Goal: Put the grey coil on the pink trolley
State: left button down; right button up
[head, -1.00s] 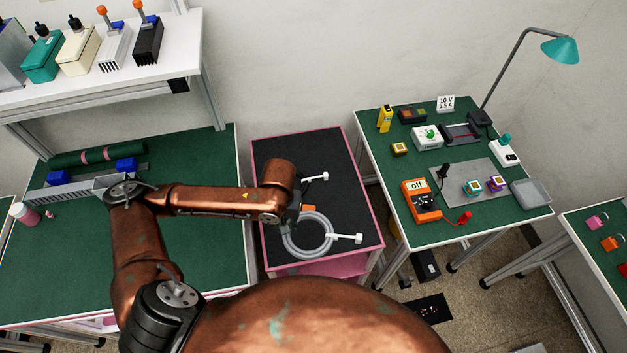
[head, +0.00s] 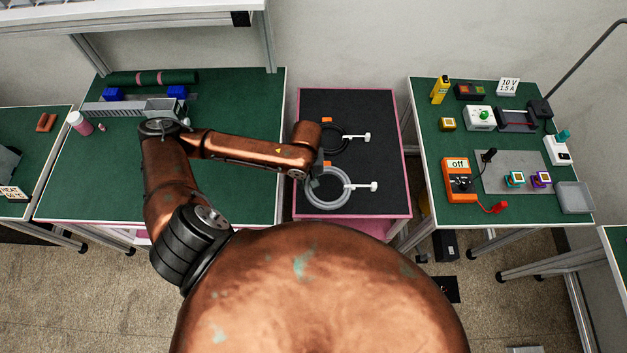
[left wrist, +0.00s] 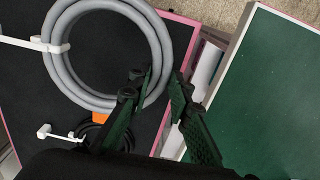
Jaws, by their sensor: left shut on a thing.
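The grey coil (head: 325,204) is a ring of grey tube with a white end piece. It is over the front part of the pink trolley (head: 386,217), which has a black top and pink edges. I cannot tell whether the coil touches the top. My left gripper (head: 312,186) is shut on the coil's left side. In the left wrist view, the gripper's fingers (left wrist: 162,80) straddle the tube of the grey coil (left wrist: 77,83), near the trolley's pink edge (left wrist: 180,20). My right gripper is not in view.
A black coil (head: 349,137) with a white end lies farther back on the trolley, partly behind my left arm. A green bench (head: 245,110) stands left of the trolley. A green table (head: 430,130) with an orange meter (head: 459,184) stands to the right.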

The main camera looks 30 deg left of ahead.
pick_arm(q)
jog(key=w+f, duration=0.2)
jog(key=w+a+f, duration=0.1)
jog(key=w+f, duration=0.1)
jog(key=f, duration=0.1)
jog(key=shift+w+a, duration=0.15)
jog(key=shift+w, duration=0.05)
jog(key=shift+w+f+b, duration=0.3)
jog(key=shift+f, duration=0.1)
notch_tip(320, 180, down, 3)
jog(key=shift+w+a+f, duration=0.1)
jog(key=shift+f, duration=0.05)
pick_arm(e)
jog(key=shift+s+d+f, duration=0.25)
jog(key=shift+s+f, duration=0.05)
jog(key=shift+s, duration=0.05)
pick_arm(q)
jog(key=c, duration=1.8)
grip_release()
jog(key=shift+o, duration=0.2)
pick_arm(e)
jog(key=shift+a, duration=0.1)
